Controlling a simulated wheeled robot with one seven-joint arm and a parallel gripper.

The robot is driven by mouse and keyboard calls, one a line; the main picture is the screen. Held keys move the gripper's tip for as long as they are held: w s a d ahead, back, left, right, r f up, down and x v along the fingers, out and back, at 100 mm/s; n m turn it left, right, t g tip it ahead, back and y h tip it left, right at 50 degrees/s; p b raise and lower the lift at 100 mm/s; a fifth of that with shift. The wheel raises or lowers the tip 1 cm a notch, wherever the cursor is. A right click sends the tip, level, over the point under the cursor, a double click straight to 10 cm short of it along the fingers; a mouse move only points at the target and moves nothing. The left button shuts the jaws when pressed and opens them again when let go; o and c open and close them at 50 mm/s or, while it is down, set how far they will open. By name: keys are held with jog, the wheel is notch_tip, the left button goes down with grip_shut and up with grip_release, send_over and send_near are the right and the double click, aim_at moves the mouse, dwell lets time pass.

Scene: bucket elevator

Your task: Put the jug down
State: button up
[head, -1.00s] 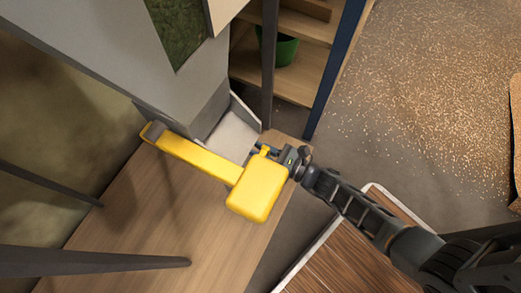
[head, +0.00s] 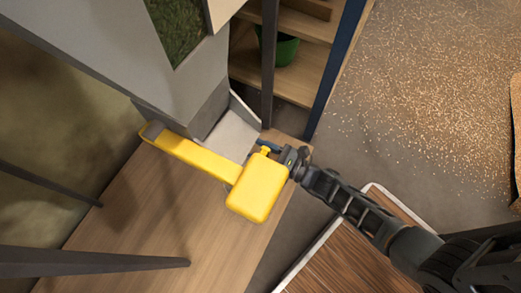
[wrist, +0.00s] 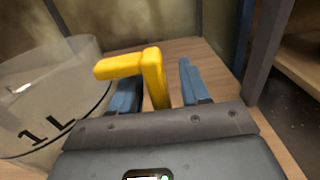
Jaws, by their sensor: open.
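The jug (wrist: 35,100) is a clear, pale vessel with a "1 L" mark, at the left of the wrist view. Its yellow handle (wrist: 154,75) stands between my open fingers, with a gap to the right finger. In the head view only a small yellow piece of the handle (head: 264,151) shows by my gripper (head: 268,147). The jug's body there is hidden behind a yellow block. The jug appears upright over the wooden surface (head: 150,225); its base contact is not clearly visible.
A yellow arm (head: 195,158) with a large yellow block (head: 256,192) reaches from the grey elevator housing (head: 185,75) close to my gripper. A dark post (head: 268,60) and shelves with a green pot (head: 284,50) stand behind. Grains cover the floor (head: 430,90) at right.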

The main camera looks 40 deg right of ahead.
jog(key=p+v, duration=0.2)
jog(key=v, duration=0.9)
jog(key=shift+r, duration=0.15)
jog(key=shift+s+d, duration=0.1)
jog(key=shift+s, duration=0.5)
jog(key=s+a+n+g+h, duration=0.1)
jog(key=s+a+n+g, duration=0.1)
jog(key=s+n+g, duration=0.4)
jog(key=s+a+n+g+h, duration=0.1)
jog(key=s+a+n+g, duration=0.2)
jog(key=s+n, duration=0.65)
notch_tip(320, 180, up, 32)
jog(key=w+a+n+t+h, duration=0.1)
jog(key=n+t, duration=0.5)
jog(key=n, duration=1.1)
jog(key=w+h, duration=0.1)
jog(key=h, duration=0.1)
jog(key=shift+w+r+t+h, duration=0.25)
jog(key=shift+t+h, duration=0.05)
jog(key=shift+t, duration=0.1)
jog(key=shift+a, duration=0.15)
